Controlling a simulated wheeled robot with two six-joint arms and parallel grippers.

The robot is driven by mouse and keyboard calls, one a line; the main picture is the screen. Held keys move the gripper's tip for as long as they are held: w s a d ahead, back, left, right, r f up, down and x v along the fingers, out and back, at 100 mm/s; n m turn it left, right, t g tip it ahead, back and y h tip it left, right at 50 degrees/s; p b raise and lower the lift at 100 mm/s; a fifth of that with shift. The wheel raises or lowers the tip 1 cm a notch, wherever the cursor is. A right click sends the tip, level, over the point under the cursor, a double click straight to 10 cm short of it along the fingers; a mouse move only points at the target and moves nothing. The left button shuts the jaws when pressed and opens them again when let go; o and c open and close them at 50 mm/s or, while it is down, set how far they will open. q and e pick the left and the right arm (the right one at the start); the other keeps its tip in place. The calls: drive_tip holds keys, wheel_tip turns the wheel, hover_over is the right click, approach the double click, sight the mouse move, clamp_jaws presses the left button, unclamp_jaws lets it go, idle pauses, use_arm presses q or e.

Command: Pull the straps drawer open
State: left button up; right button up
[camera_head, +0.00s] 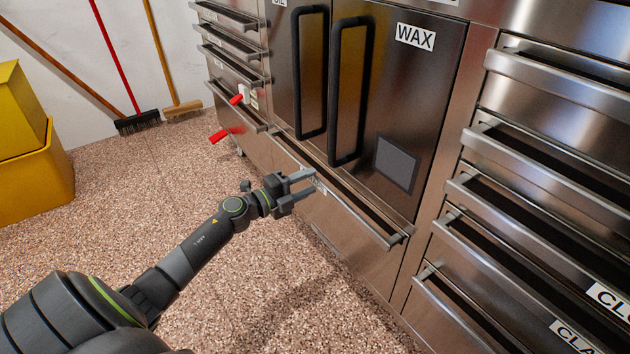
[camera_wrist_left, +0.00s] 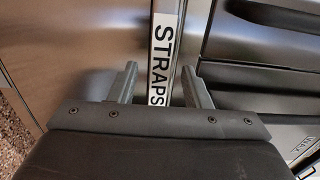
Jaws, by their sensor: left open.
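The straps drawer (camera_head: 352,237) is the wide, low steel drawer under the dark cabinet doors in the head view, and it looks shut. Its long rail handle (camera_head: 372,228) runs along its top edge. The STRAPS label (camera_wrist_left: 162,55) shows in the left wrist view, on a narrow strip that runs between my fingers. My left gripper (camera_head: 313,183) is at the left-middle part of this handle. In the left wrist view, my left gripper (camera_wrist_left: 160,82) is open, one finger on each side of the label strip. Contact cannot be told. My right gripper is out of view.
The WAX door (camera_head: 400,90) with tall black handles (camera_head: 345,95) is above. More drawers (camera_head: 530,150) with rail handles stand at the right. A yellow bin (camera_head: 35,165) stands far left. The floor in front is clear.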

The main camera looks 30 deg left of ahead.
use_arm(q)
drive_tip(key=shift+x, duration=1.45)
clamp_jaws()
